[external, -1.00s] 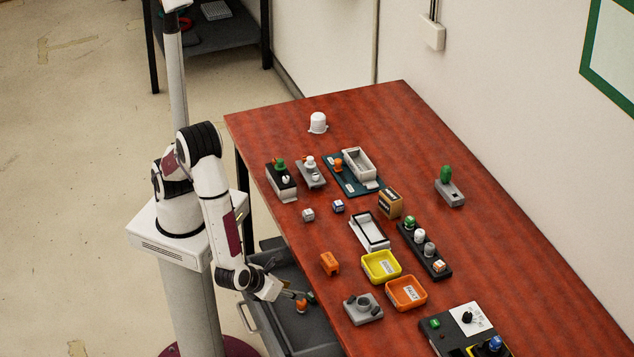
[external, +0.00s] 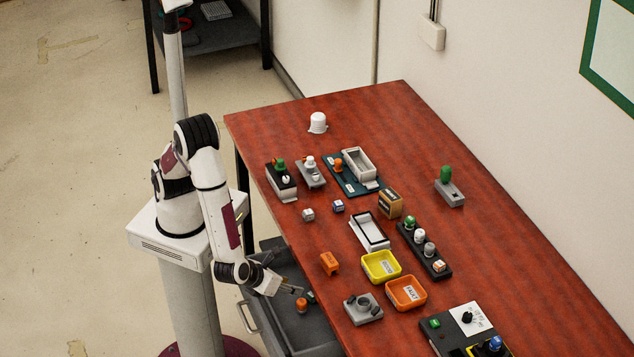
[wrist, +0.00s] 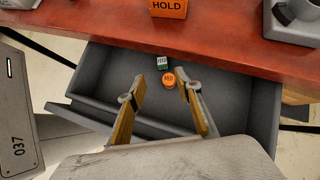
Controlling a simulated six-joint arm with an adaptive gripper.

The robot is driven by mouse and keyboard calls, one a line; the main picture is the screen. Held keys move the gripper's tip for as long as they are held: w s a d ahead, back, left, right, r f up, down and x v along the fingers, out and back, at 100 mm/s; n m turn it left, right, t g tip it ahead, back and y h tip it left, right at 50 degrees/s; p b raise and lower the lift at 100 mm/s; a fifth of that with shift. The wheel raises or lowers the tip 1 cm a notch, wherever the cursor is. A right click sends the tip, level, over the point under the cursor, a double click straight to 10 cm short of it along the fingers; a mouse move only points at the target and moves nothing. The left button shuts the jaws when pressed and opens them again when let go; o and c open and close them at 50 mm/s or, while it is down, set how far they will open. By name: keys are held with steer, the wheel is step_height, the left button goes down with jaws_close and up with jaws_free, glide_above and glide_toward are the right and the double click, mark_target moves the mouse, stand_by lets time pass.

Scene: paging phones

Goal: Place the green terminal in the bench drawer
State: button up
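The small green terminal (wrist: 162,62) with a white label lies in the open grey bench drawer (wrist: 230,110), near the drawer's table side. In the external view the terminal (external: 311,297) shows as a dark green spot. A round orange piece (wrist: 169,79) with a label sits beside it in the drawer. My gripper (wrist: 164,84) is open and empty, with its two fingers well apart above the drawer. In the wrist view the orange piece appears between the fingertips, but it seems to lie below them on the drawer floor. In the external view my gripper (external: 300,290) is just above both pieces.
The red table edge (wrist: 110,30) overhangs the drawer. On the table are an orange HOLD block (external: 329,263), a yellow tray (external: 370,275), an orange tray (external: 394,302) and a grey fixture (external: 362,308). The drawer's left part is bare.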

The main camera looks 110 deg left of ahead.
steer(key=s+a+r+n+t+h, duration=0.1)
steer(key=s+a+r+n+h, duration=0.3)
steer(key=s+r+n, duration=0.4)
steer(key=s+a+r+n+t+h, duration=0.1)
steer(key=s+a+r+n+h, duration=0.3)
steer(key=s+r+n, duration=0.5)
step_height(320, 180, up, 9)
steer(key=n, duration=0.4)
steer(key=shift+a+n, duration=0.2)
steer(key=shift+n, duration=0.2)
